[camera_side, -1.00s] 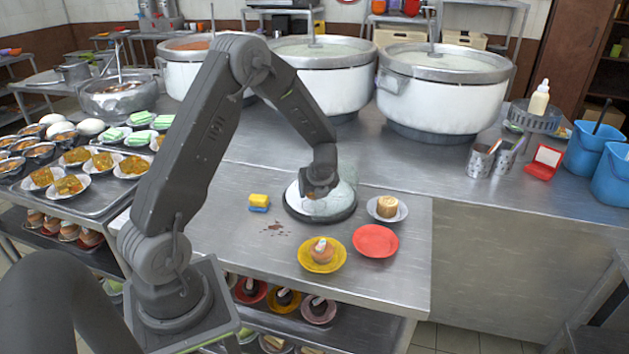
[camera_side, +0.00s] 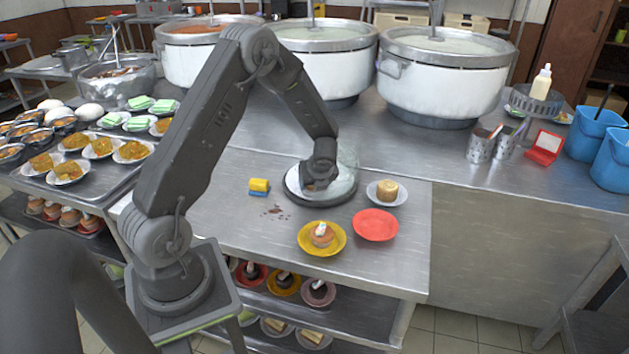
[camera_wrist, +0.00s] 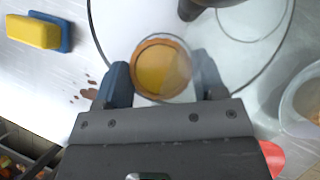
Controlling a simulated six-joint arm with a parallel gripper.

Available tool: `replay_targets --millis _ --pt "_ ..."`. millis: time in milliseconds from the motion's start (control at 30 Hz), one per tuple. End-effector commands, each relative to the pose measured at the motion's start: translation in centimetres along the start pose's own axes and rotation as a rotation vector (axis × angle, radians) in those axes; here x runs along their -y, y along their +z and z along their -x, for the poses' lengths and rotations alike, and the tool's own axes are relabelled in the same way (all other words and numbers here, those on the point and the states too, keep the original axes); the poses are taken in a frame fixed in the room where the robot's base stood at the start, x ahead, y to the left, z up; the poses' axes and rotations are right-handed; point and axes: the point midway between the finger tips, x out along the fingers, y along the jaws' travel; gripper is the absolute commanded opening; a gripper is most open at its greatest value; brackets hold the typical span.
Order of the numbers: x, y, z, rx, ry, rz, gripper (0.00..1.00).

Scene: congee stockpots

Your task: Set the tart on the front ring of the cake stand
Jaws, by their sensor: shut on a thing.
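My gripper (camera_wrist: 160,78) is shut on the tart (camera_wrist: 158,68), a round brown crust with yellow filling, seen between the two dark fingertips in the wrist view. In the side view my gripper (camera_side: 317,183) is low over the cake stand (camera_side: 293,179), a round white top with a dark rim and a clear dome at its right side. The stand's white top (camera_wrist: 112,22) lies beneath the tart in the wrist view, with a thin ring line at upper right. The gripper mostly hides the tart in the side view. I cannot tell whether the tart touches the stand.
A yellow and blue sponge (camera_side: 259,186) lies left of the stand, near brown crumbs. A white plate with a pastry (camera_side: 387,190), a red plate (camera_side: 375,225) and a yellow plate with a cake (camera_side: 322,236) stand right and in front. Large pots (camera_side: 443,85) stand behind.

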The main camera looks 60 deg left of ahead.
Motion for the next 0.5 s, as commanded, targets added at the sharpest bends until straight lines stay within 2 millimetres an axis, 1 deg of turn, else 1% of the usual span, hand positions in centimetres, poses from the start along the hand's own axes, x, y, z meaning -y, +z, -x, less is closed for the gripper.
replay_targets --millis 500 --pt "0.01 -0.42 -0.64 0.000 0.000 0.000 0.41"
